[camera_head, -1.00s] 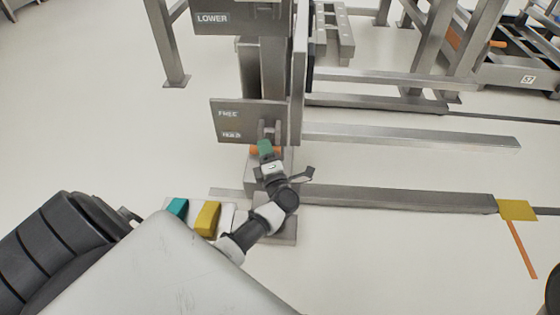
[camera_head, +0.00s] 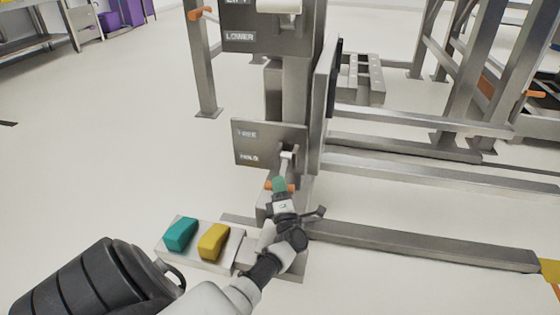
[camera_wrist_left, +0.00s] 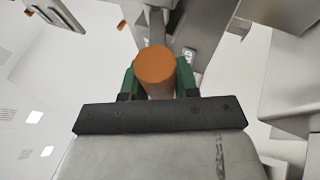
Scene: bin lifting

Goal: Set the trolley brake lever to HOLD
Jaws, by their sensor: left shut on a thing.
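The brake plate (camera_head: 262,143), marked FREE above and a blurred HOLD below, stands on the grey post. Its metal lever (camera_head: 287,160) hangs down on the plate's right side and ends in an orange handle (camera_head: 269,185) just below the plate. My left gripper (camera_head: 280,186) is shut around this handle, with green fingers against it. In the left wrist view the round orange handle end (camera_wrist_left: 155,65) sits between the green fingers. I cannot tell exactly which mark the lever is set to. My right gripper is not in view.
A teal block (camera_head: 181,234) and a yellow block (camera_head: 214,242) sit on a low light plate beside my left arm. A plate marked LOWER (camera_head: 262,32) is higher on the post. Long metal rails (camera_head: 430,243) run right along the floor.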

